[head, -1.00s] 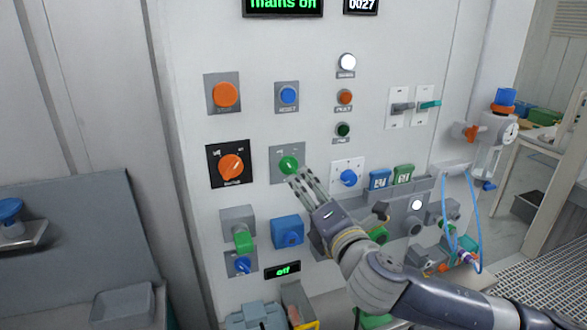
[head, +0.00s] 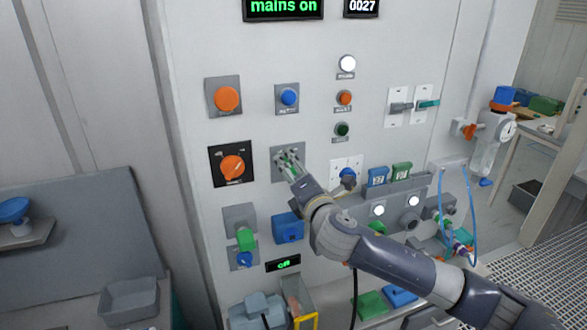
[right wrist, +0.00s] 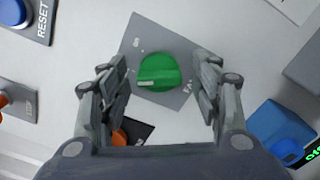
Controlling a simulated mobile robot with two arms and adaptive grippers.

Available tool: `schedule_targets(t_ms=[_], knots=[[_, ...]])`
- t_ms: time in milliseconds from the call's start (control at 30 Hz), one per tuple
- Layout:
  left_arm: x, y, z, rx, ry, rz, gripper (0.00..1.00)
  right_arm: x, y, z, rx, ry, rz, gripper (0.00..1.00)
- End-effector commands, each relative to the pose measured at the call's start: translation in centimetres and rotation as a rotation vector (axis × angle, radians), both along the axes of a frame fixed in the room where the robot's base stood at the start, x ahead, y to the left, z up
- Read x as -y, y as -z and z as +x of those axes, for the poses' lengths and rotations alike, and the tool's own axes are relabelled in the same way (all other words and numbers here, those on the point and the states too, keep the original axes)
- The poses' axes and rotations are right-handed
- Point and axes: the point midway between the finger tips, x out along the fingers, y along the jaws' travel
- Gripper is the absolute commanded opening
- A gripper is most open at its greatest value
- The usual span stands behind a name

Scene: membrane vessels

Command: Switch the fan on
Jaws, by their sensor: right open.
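The green fan knob (right wrist: 158,72) sits on a grey square plate (right wrist: 182,30) in the right wrist view, its white mark pointing left. The plate's label is partly hidden. My right gripper (right wrist: 157,77) is open, with one finger on each side of the knob; I cannot tell whether they touch it. In the head view, the fingers of my right gripper (head: 288,161) are in front of the knob's plate (head: 277,174) and mostly hide the knob. My left gripper is not in view.
An orange rotary switch (head: 232,168) is left of the fan plate, and a blue reset button (head: 288,97) is above it. The top display (head: 284,8) reads "mains on". A blue box (head: 287,228) is below.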

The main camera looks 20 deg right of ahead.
Motion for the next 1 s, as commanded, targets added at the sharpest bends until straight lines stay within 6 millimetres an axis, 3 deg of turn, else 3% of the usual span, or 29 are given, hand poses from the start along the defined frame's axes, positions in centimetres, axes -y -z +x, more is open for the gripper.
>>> schedule_targets(t_ms=[133, 333, 667, 1000], knots=[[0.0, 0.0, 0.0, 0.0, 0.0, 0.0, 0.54, 0.0, 0.0, 0.0, 0.0, 0.0, 0.0, 0.58], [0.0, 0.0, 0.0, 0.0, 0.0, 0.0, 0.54, 0.0, 0.0, 0.0, 0.0, 0.0, 0.0, 0.14], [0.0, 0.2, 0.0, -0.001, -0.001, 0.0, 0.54, 0.0, 0.1, 0.0, -0.001, 0.0, 0.023, 0.14], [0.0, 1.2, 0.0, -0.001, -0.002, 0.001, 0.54, -0.1, 0.2, 0.0, -0.007, 0.0, 0.214, 0.14]])
